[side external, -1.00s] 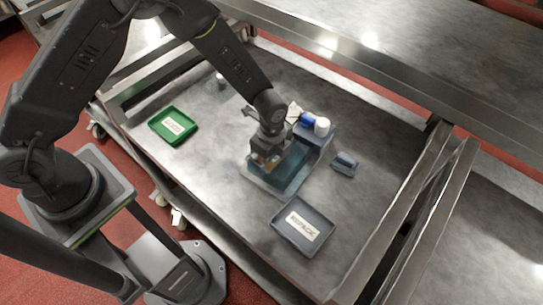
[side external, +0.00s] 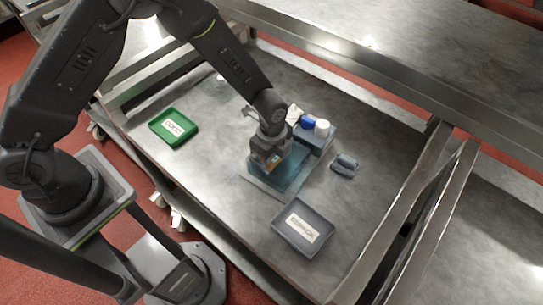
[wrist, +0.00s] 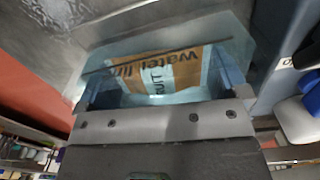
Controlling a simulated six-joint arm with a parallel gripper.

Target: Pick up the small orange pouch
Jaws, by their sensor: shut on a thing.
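The small orange pouch (wrist: 155,72) shows in the wrist view as an orange-brown panel with dark printing, seen through or framed by clear bluish material. My gripper points down over a translucent blue, box-like thing (side external: 294,178) on the table. It is shut on the orange pouch. The fingertips' contact is mostly hidden, and I cannot tell whether the pouch is clear of the surface below.
A grey labelled tray (side external: 283,232) lies at the front and a green labelled tray (side external: 157,126) at the left. A grey-blue bin (side external: 325,141) with blue and white items stands behind my gripper. A small grey-blue object (side external: 345,165) lies to the right. The metal table between the trays is clear.

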